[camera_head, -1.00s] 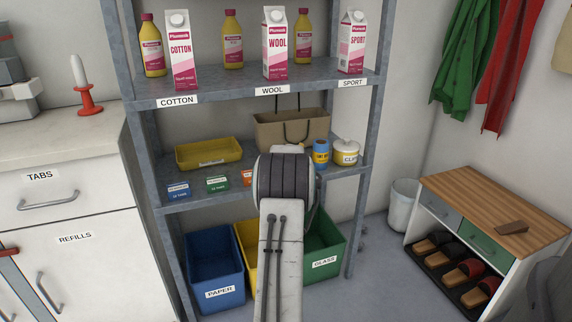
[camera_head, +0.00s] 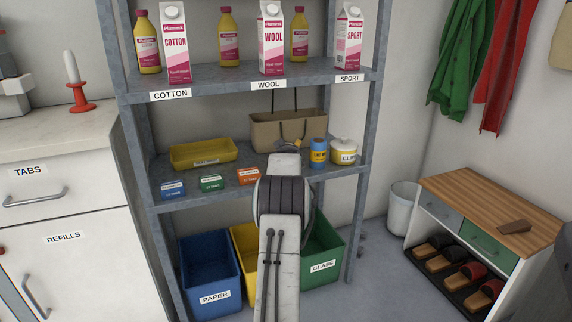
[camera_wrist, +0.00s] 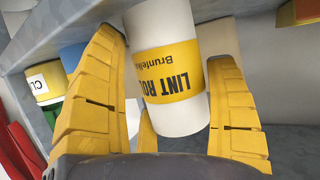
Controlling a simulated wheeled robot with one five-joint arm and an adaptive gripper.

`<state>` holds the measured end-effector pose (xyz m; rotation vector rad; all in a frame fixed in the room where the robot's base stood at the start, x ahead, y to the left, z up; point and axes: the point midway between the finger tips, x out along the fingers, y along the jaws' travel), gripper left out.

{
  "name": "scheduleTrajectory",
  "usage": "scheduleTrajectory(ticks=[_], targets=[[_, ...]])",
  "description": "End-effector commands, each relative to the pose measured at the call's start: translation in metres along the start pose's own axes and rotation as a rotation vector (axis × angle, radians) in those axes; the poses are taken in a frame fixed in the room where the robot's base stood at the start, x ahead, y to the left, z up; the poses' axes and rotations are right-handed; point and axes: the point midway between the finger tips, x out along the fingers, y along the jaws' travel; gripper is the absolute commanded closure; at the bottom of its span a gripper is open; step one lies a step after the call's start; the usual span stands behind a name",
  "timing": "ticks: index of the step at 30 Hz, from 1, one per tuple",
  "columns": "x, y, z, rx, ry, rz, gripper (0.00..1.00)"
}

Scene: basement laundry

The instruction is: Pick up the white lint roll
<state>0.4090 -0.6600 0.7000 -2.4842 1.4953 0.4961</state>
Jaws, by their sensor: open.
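The white lint roll (camera_wrist: 178,112) shows in the wrist view, a white cylinder with a yellow label reading "LINT RO…" and "Brunfelk…". It stands between the yellow fingers of my gripper (camera_wrist: 165,48), which are open on either side of it. There is a gap on the left; on the right a finger lies close to the roll, and I cannot tell whether they touch. In the head view my arm hides the roll and most of the gripper, which reaches the middle shelf.
The middle shelf (camera_head: 225,190) also holds a yellow tray (camera_head: 203,154), small boxes (camera_head: 212,183), a tan bag (camera_head: 285,132), a blue roll (camera_head: 318,152) and a lidded pot (camera_head: 343,151) close to the right. The upper shelf (camera_head: 210,86) bears cartons and bottles.

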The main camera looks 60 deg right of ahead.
Motion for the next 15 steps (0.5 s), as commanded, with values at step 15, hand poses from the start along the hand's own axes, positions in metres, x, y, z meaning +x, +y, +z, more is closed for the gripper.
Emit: scheduleTrajectory(ticks=[15], targets=[[0.0006,-0.0001,-0.0002,0.000,0.000,0.000,0.37]])
